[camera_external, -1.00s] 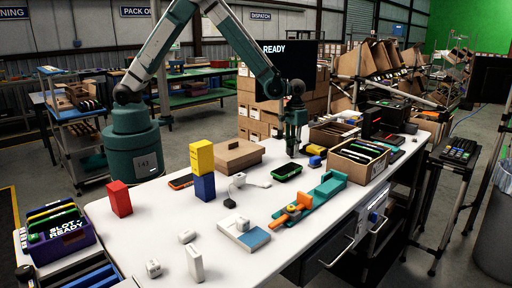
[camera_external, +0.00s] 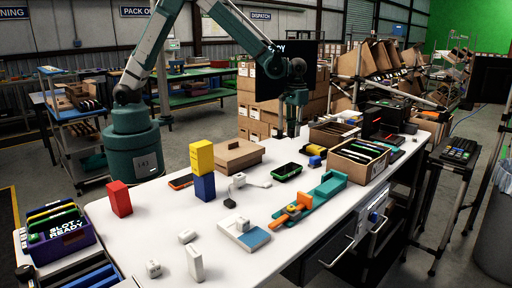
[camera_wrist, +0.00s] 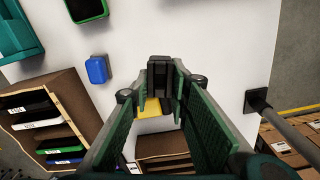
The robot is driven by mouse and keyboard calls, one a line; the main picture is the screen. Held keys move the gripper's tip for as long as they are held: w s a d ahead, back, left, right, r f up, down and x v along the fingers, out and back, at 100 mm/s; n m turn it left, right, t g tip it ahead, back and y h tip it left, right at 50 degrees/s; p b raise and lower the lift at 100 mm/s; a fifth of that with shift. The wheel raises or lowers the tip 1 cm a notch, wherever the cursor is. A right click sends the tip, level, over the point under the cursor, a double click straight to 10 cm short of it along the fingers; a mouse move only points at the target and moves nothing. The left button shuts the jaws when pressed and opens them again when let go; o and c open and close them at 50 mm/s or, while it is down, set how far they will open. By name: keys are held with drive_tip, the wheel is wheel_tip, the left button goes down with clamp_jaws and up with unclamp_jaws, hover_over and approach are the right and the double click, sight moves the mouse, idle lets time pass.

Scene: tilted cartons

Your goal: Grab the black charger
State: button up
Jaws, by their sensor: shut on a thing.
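My gripper (camera_external: 292,130) hangs above the back part of the white table, behind the green-rimmed black device. In the wrist view its two green fingers (camera_wrist: 161,90) come in from both sides. They are shut on a small black block, which looks like the black charger (camera_wrist: 159,70). The charger sits between the fingertips, clear of the table. The fingers hide part of its sides. In the external view it is too small and dark to tell from the fingertips.
The green-rimmed device (camera_external: 287,172), a blue block (camera_external: 314,162) and a yellow block (camera_wrist: 150,108) lie near below. An open carton of cards (camera_external: 343,170) stands to the right, with a teal holder (camera_external: 328,187) in front. The yellow-on-blue stack (camera_external: 203,170) stands left.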

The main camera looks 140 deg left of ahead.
drive_tip(key=shift+r, duration=0.25)
drive_tip(key=shift+a, duration=0.1)
idle(0.5)
